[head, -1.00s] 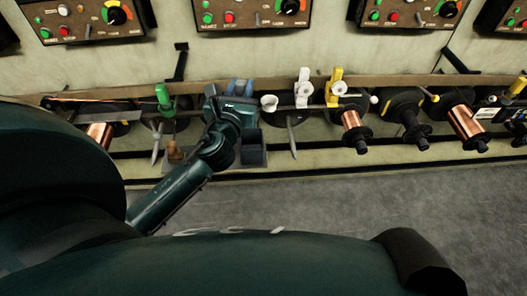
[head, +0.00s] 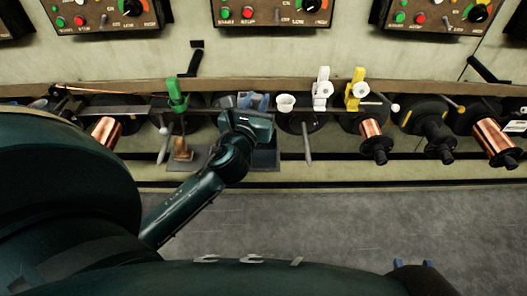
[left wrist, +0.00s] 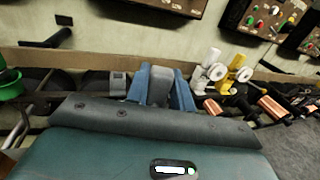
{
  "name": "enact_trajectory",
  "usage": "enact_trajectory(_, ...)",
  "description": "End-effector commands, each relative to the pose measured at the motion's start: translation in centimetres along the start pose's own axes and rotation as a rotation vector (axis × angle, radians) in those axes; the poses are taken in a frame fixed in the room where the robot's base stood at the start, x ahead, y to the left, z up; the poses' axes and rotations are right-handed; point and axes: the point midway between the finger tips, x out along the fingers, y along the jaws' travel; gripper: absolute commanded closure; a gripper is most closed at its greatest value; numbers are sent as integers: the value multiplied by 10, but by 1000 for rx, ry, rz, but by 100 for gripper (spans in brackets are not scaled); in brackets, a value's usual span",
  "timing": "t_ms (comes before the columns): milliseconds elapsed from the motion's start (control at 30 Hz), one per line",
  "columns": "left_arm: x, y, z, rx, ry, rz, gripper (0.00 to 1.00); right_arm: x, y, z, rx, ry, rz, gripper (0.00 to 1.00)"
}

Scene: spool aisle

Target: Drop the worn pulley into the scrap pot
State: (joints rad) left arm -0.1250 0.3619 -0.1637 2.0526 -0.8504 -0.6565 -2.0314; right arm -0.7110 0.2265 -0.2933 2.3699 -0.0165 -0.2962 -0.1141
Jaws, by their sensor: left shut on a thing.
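My left gripper (head: 246,101) reaches over the rail, its blue fingers pointing away from me. In the left wrist view its fingers (left wrist: 160,86) are apart with a grey piece (left wrist: 157,84) between them. I take this piece for the worn pulley, but its shape is mostly hidden.
A white holder (head: 321,88) and a yellow holder (head: 355,88) with white wheels stand right of the cup. A green clamp (head: 177,95) stands left. Copper spools (head: 371,136) stick out at right. A dark grey tray (head: 265,160) lies below my left gripper.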

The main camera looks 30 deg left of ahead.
Motion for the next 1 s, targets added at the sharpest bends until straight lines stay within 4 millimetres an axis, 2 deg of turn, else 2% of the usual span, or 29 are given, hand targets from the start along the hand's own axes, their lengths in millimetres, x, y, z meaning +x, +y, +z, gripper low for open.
enact_trajectory(67, 0, 0, 1, 0, -2, 0, 100, 0, 0, 0, 1, 0, 0, 64)
enact_trajectory(100, 0, 0, 1, 0, -2, 0, 76, 0, 0, 0, 1, 0, 1, 64)
enact_trajectory(400, 0, 0, 1, 0, -1, -1, 51, 0, 1, -1, 1, 0, 1, 64)
enact_trajectory(633, -1, 0, 0, 0, 2, -1, 51, 0, 1, -1, 1, 0, 2, 64)
enact_trajectory(767, -9, 0, 0, 0, 3, -2, 51, -1, 1, -2, 2, -3, 1, 64)
enact_trajectory(867, -25, 0, 0, 0, 4, -2, 51, -1, 1, -2, 5, -13, -1, 64)
enact_trajectory(1000, -57, 0, 0, 0, 6, -2, 51, -3, 1, -2, 11, -36, -3, 64)
